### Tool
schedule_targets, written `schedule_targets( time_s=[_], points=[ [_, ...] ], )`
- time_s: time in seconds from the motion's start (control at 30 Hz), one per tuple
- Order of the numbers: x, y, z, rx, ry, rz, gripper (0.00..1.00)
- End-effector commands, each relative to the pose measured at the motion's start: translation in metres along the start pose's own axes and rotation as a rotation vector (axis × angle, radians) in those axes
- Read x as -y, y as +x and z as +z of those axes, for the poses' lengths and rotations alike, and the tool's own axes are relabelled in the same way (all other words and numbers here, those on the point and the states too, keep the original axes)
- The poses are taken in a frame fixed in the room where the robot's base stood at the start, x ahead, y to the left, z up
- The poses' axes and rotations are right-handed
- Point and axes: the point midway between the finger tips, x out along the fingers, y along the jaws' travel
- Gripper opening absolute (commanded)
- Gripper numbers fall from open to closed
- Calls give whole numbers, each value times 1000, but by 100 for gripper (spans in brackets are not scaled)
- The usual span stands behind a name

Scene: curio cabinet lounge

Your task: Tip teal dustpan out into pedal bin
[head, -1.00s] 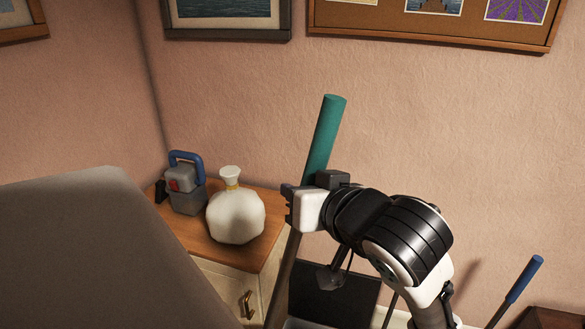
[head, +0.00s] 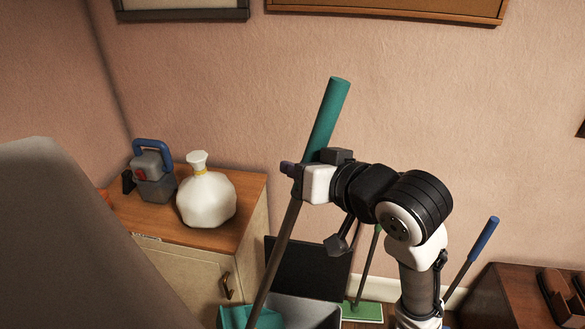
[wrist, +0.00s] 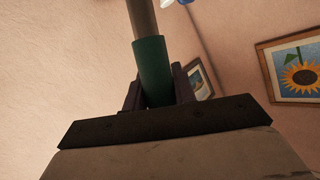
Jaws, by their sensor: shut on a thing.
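The teal dustpan has a long pole with a teal grip (head: 327,115) at its top. Its teal pan (head: 236,317) shows at the bottom edge of the head view, partly cut off, at the left of the pedal bin's opening. The grip also shows between my fingers in the wrist view (wrist: 153,70). The grey pedal bin (head: 318,311) has its dark lid (head: 308,268) standing up. The pan's contents and the bin's inside cannot be made out.
A wooden-topped cabinet (head: 240,205) at left holds a white bag-like thing (head: 207,198) and a grey device with a blue handle (head: 153,175). A green-based mop (head: 362,311) and a blue-handled pole (head: 484,238) stand behind my arm. Dark furniture (head: 492,300) is at right.

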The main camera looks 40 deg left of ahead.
Motion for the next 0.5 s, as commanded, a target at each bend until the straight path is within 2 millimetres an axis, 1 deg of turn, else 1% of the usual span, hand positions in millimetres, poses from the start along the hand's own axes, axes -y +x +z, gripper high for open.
schedule_targets(
  time_s=[0.5],
  points=[
    [-29, -8, -5, -11, 42, -15, 0]
  ],
)
